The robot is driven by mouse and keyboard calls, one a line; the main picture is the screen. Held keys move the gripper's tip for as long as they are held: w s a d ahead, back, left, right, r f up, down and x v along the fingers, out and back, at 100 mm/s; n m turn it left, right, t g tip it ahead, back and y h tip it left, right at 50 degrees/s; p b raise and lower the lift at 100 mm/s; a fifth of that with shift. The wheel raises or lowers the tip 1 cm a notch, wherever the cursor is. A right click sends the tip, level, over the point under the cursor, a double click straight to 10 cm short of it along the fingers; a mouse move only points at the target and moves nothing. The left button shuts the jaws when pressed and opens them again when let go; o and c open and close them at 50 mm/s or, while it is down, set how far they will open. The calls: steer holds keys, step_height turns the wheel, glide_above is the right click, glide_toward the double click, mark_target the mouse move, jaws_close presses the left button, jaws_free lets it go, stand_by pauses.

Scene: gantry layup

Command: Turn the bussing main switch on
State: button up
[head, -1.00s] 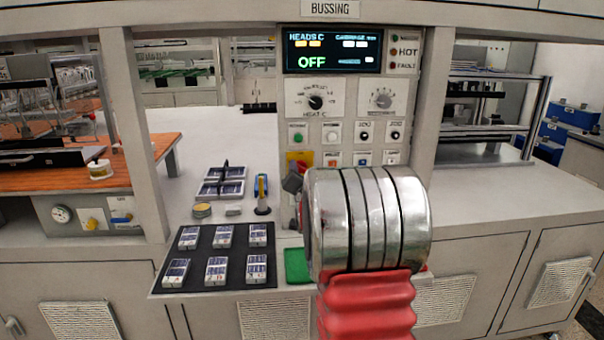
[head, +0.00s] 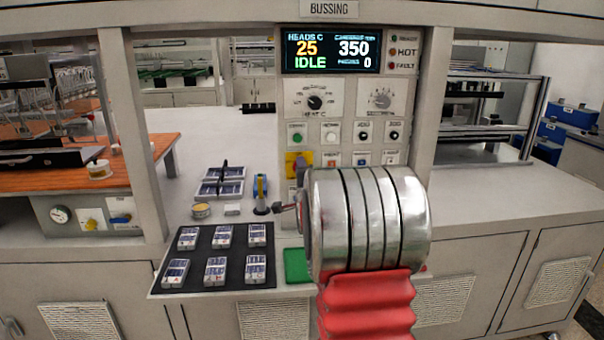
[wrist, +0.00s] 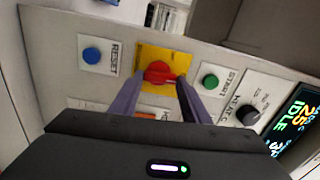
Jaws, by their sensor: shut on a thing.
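The bussing main switch is a red rotary knob (wrist: 160,74) on a yellow plate (wrist: 181,62) in the wrist view. In the head view the yellow plate (head: 303,157) shows on the panel's lower left, with the knob mostly hidden by my arm. My gripper (wrist: 158,82) has its two fingers on either side of the red knob, shut on it. The panel display (head: 331,51) is lit and reads heads 25, 350 and IDLE.
A green button (wrist: 209,82) and the heat dial (wrist: 248,111) sit on one side of the switch, a blue reset button (wrist: 92,55) on the other. A black mat (head: 204,256) with several cells lies on the bench at left. Bench right of the panel (head: 480,205) is clear.

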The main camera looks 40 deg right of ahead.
steer(key=shift+s+d+f+m, duration=0.2)
steer(key=shift+d+f+m, duration=0.1)
steer(key=shift+m, duration=0.3)
steer(key=o, duration=0.7)
steer(key=shift+c, duration=0.2)
steer(key=o, duration=0.4)
steer(key=shift+a+r, duration=0.15)
steer(key=shift+w, duration=0.1)
steer(key=v, duration=1.4)
steer(key=shift+w, duration=0.1)
